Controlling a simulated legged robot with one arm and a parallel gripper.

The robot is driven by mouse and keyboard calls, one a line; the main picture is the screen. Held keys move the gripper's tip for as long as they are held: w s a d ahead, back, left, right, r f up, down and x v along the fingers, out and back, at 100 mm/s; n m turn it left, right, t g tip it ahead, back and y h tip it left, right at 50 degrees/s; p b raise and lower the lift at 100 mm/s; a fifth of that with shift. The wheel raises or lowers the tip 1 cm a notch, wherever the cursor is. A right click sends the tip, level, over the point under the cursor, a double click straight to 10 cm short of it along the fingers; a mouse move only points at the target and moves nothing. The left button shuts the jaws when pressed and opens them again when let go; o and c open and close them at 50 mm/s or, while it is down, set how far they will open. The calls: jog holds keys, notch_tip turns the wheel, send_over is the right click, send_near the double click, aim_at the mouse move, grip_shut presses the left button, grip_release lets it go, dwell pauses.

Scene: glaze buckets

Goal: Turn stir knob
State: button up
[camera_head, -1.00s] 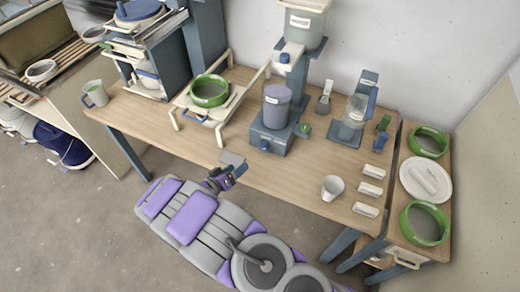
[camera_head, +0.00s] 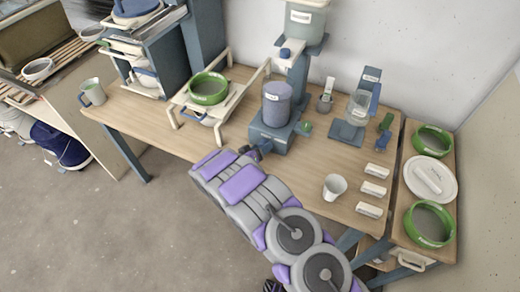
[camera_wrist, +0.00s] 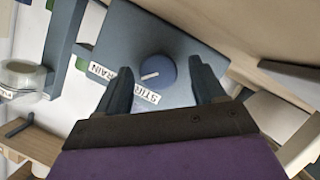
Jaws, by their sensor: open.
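The stir knob (camera_wrist: 158,72) is a round blue dial with a white pointer line, on the blue-grey face of the stirrer base (camera_wrist: 190,38). A label reading "STIR" (camera_wrist: 140,97) sits by it, partly behind a finger. My gripper (camera_wrist: 164,80) is open, with its two dark fingers on either side of the knob in the wrist view and a visible gap to each. In the head view the stirrer base (camera_head: 273,136) carries a grey-blue bucket (camera_head: 276,104). My gripper (camera_head: 257,150) is at its front left, where the knob is hidden.
A white cup (camera_head: 334,187) and several white labelled blocks (camera_head: 373,189) stand to the right on the wooden table. A green ring (camera_head: 208,89) sits on a cream rack to the left. A weighing stand (camera_head: 350,128) is behind right. The front left tabletop is mostly clear.

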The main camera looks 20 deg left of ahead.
jog(key=shift+w, duration=0.2)
jog(key=shift+s, duration=0.1)
jog(key=c, duration=1.1)
